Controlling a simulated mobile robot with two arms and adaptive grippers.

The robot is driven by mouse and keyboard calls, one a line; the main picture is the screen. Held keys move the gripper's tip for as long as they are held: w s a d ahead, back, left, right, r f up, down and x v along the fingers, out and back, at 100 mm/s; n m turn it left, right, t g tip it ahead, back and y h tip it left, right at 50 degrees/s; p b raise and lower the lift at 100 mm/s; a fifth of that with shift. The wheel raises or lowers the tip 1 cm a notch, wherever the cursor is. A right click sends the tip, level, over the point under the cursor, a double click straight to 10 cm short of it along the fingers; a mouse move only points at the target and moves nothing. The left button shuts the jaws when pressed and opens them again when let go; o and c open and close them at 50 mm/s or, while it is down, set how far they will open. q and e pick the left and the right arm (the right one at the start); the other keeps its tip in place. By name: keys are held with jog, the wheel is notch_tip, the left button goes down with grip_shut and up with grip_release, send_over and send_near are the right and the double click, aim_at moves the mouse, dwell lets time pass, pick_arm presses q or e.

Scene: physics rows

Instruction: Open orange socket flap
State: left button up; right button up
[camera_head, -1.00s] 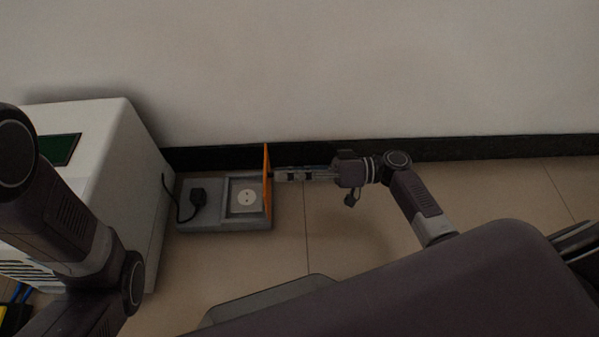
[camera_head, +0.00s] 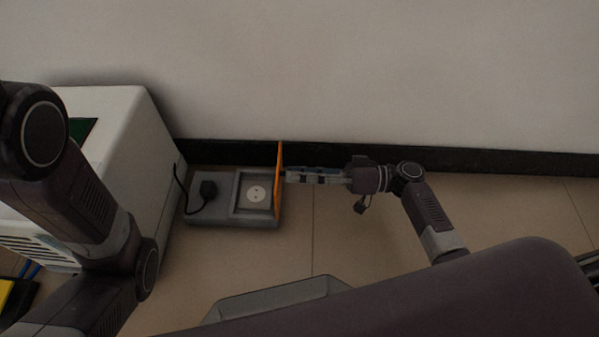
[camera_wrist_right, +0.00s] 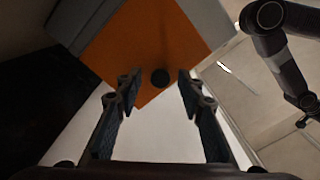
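The orange socket flap (camera_head: 279,185) stands upright, seen edge-on, at the right side of the grey socket box (camera_head: 230,222). The pale round socket (camera_head: 256,194) beside it is uncovered. My right gripper (camera_head: 287,175) is at the flap's right face.
A black plug (camera_head: 208,189) with a cable sits on the box's left part. A white cabinet (camera_head: 135,125) stands close on the left. The wall with its black skirting (camera_head: 460,160) runs behind. Tiled floor (camera_head: 350,240) is clear to the right of the box.

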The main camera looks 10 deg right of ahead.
jog(key=shift+d, duration=0.1)
jog(key=v, duration=1.2)
jog(key=shift+s+f, duration=0.1)
jog(key=shift+f, duration=0.05)
